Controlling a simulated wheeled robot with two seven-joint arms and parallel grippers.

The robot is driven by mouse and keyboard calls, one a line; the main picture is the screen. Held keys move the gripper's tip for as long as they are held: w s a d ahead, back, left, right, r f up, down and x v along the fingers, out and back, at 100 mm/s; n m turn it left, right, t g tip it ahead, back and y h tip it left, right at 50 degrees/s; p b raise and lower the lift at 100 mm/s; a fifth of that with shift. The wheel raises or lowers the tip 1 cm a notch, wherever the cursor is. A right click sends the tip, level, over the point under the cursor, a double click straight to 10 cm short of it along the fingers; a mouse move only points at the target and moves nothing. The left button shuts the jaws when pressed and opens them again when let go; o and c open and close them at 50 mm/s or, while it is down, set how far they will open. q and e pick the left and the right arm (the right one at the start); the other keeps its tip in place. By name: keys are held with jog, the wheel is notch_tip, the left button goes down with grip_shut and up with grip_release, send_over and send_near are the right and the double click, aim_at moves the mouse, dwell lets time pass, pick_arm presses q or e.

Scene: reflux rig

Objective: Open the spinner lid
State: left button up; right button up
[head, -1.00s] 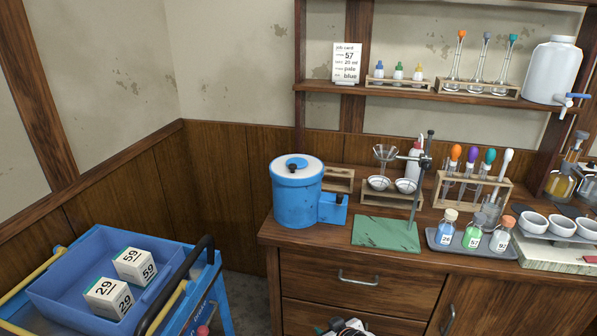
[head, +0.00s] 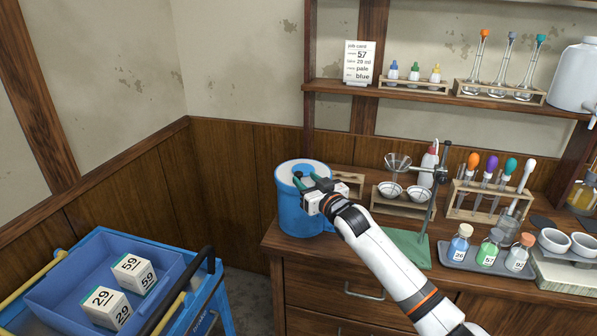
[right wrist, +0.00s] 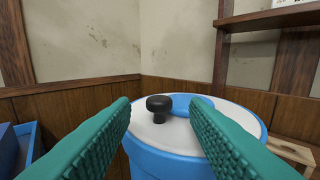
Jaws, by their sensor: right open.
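The spinner is a blue drum (head: 288,212) with a white lid, standing at the left end of the wooden bench. The lid (head: 288,170) lies flat on the drum and carries a dark knob. In the right wrist view the black knob (right wrist: 159,106) stands on the lid (right wrist: 150,130), beside a blue ring or disc (right wrist: 190,103). My right gripper (head: 306,180) reaches over the drum from the right. Its green fingers (right wrist: 160,125) are open, with the knob showing beyond and between them, not gripped. My left gripper is not in view.
A wooden rack with a funnel and bowls (head: 403,200), a stand on a green mat (head: 412,246) and a tray of bottles (head: 470,262) are right of the drum. A blue cart (head: 110,262) with two numbered boxes stands at lower left.

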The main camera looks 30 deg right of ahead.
aim_at(301, 175)
jog(key=w, duration=0.5)
jog(key=shift+d, duration=0.15)
grip_shut()
